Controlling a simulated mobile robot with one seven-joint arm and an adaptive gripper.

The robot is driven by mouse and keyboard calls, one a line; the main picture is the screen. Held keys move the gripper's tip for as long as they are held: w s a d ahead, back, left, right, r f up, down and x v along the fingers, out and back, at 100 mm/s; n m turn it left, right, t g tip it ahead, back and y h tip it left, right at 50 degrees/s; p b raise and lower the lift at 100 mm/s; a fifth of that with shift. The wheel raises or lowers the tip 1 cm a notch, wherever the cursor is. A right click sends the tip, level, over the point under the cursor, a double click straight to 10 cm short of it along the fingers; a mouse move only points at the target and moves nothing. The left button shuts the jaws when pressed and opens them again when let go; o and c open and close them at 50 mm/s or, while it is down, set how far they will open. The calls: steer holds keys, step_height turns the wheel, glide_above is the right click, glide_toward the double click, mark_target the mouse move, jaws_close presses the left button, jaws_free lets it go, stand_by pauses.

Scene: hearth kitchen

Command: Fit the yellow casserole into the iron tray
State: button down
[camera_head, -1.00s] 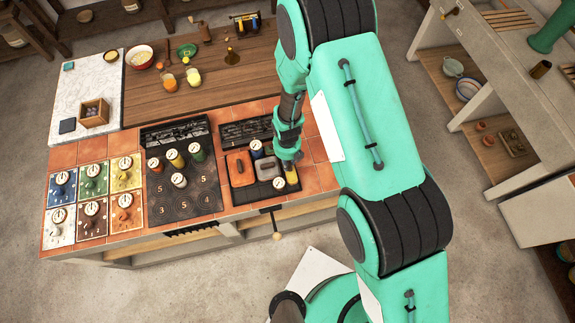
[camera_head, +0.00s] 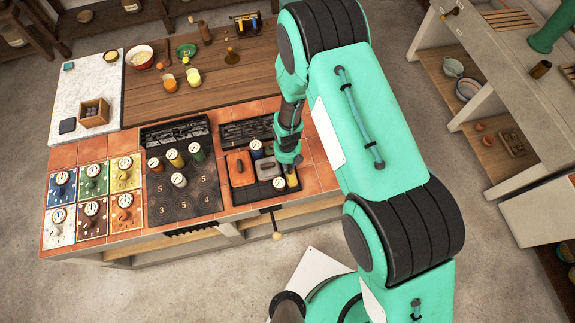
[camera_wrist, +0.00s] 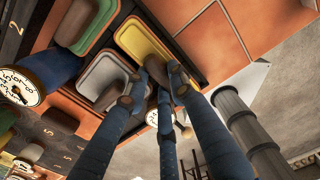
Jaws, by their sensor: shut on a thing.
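The yellow casserole (camera_wrist: 143,38) is a rounded rectangular dish with a brown handle on top. My gripper (camera_wrist: 152,82) is shut around that handle in the wrist view. In the head view the yellow casserole (camera_head: 292,180) shows only in part below my gripper (camera_head: 289,164), at the right end of the dark iron tray (camera_head: 258,190). The orange casserole (camera_head: 240,168) and the grey casserole (camera_head: 267,169) sit in the tray to its left. Whether the yellow casserole is seated or just above the tray is hard to tell.
A green casserole (camera_wrist: 103,42) lies beside the yellow one in the wrist view. White-topped canisters (camera_head: 279,183) stand close by the tray. Left of it is a numbered dark plate (camera_head: 183,202) with more canisters. Terracotta tiles (camera_head: 312,180) to the right are clear.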

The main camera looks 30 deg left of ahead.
steer(key=c, duration=1.5)
jaws_free()
steer(key=shift+f, duration=0.1)
steer(key=shift+r, duration=0.2)
step_height(320, 180, up, 12)
steer(key=shift+f, duration=0.1)
